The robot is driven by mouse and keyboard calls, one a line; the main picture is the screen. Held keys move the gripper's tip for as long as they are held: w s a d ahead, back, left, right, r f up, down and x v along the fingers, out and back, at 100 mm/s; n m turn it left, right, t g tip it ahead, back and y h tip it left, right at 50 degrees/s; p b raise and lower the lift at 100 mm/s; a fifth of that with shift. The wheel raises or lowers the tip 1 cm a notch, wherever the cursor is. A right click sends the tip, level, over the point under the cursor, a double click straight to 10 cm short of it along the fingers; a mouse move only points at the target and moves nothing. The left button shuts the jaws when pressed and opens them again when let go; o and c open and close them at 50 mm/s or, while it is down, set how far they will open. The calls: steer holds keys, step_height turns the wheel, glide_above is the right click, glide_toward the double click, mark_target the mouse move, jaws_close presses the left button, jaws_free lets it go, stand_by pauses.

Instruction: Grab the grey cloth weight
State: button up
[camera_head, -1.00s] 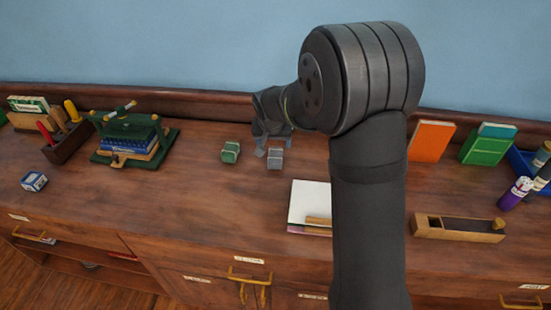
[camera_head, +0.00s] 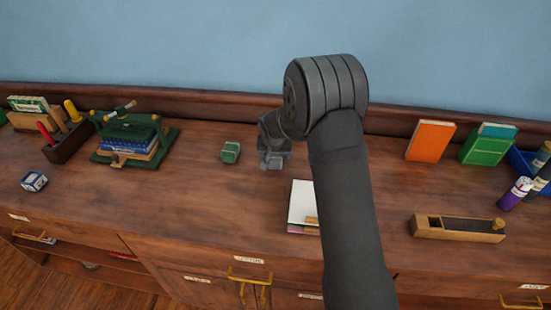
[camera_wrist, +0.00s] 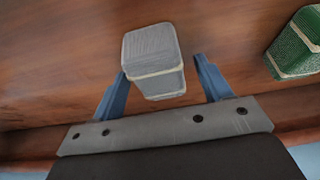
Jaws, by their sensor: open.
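The grey cloth weight (camera_wrist: 152,55) is a small block with a pale band, on the wooden top. In the wrist view it lies between and slightly beyond the fingertips of my open gripper (camera_wrist: 160,68). Its near end reaches in between the two blue fingers, with visible gaps at the sides. In the head view my gripper (camera_head: 272,164) is low over the counter at the weight's place, and it largely hides the weight. I cannot tell whether a finger touches it.
A green cloth weight (camera_head: 230,152) stands just left of my gripper, and it shows at the right in the wrist view (camera_wrist: 296,45). Papers (camera_head: 302,205) lie in front and to the right. A green press (camera_head: 130,140) is farther left. The wall (camera_head: 200,45) is behind.

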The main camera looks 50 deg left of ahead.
steer(key=shift+f, duration=0.2)
steer(key=c, duration=1.3)
steer(key=shift+r, duration=0.1)
steer(key=shift+c, duration=0.7)
steer(key=shift+r, duration=0.1)
